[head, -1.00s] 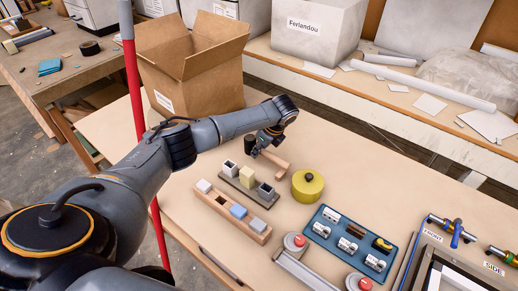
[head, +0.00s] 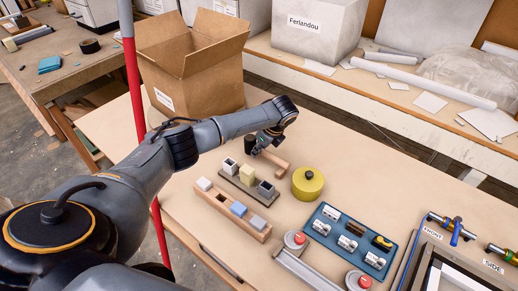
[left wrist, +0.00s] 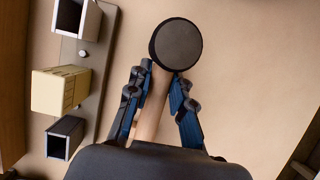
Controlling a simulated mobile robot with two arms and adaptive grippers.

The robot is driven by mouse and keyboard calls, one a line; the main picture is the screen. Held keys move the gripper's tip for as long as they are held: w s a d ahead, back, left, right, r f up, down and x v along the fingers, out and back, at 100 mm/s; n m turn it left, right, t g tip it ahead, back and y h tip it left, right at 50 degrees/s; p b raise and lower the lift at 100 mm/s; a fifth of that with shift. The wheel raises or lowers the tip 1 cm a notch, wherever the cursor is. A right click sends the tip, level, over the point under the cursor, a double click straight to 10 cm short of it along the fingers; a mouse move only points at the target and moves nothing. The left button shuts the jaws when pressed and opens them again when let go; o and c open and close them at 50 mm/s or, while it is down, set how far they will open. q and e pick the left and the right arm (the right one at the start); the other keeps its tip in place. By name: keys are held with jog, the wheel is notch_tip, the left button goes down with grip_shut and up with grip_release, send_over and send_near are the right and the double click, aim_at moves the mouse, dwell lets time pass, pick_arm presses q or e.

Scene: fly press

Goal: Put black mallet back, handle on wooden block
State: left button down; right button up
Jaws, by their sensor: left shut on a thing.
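The black mallet has a round black head (head: 250,143) and a pale wooden handle (head: 274,160). In the left wrist view its head (left wrist: 176,44) lies just beyond my fingertips. My left gripper (head: 262,149) is shut on the mallet's handle, with one blue-padded finger on each side. It is low over the table, behind the grey rack. A pale yellow block (head: 247,174) stands in that rack, and it also shows in the left wrist view (left wrist: 60,91). I cannot tell if it is the wooden block, or whether the handle rests on anything. My right gripper is out of view.
The grey rack (head: 232,181) also holds two grey hollow blocks. A wooden rack (head: 222,205) with small blocks lies in front. A yellow round tin (head: 307,182) and a blue tray (head: 330,242) are to the right. A cardboard box (head: 205,85) stands behind.

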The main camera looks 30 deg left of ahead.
pick_arm(q)
jog(key=shift+f+b, duration=0.7)
jog(key=shift+f, duration=0.6)
dwell(0.4)
grip_release()
dwell(0.4)
jog(key=shift+r+p, duration=3.5)
jog(key=shift+p, duration=0.3)
